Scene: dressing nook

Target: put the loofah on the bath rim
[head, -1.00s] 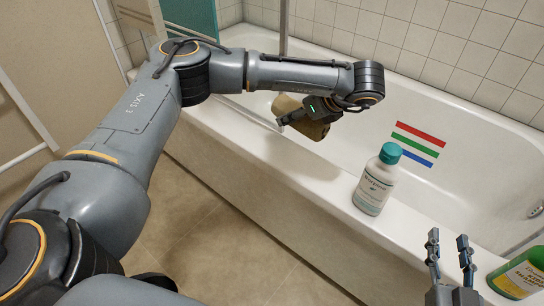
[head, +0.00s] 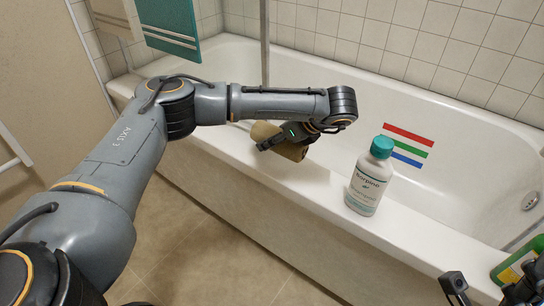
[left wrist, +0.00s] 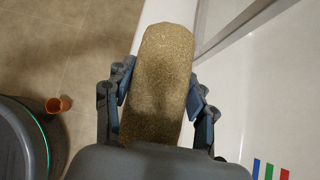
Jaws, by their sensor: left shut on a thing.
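The loofah (head: 291,152) is a tan-brown, rough cylinder. My left gripper (head: 284,140) is shut on it, at the front rim of the bath (head: 318,188). In the left wrist view the loofah (left wrist: 163,75) sits between the two fingers, its far end sticking out beyond them. The white rim shows beside it there, with the floor on the other side. I cannot tell whether the loofah touches the rim. My right gripper (head: 488,287) is at the bottom right corner, partly cut off, its fingers apart and empty.
A white bottle with a teal cap (head: 370,177) stands on the rim right of the loofah. A green and yellow bottle (head: 512,268) is at the right edge. Red, green and blue stripes (head: 409,146) mark the bath's inside.

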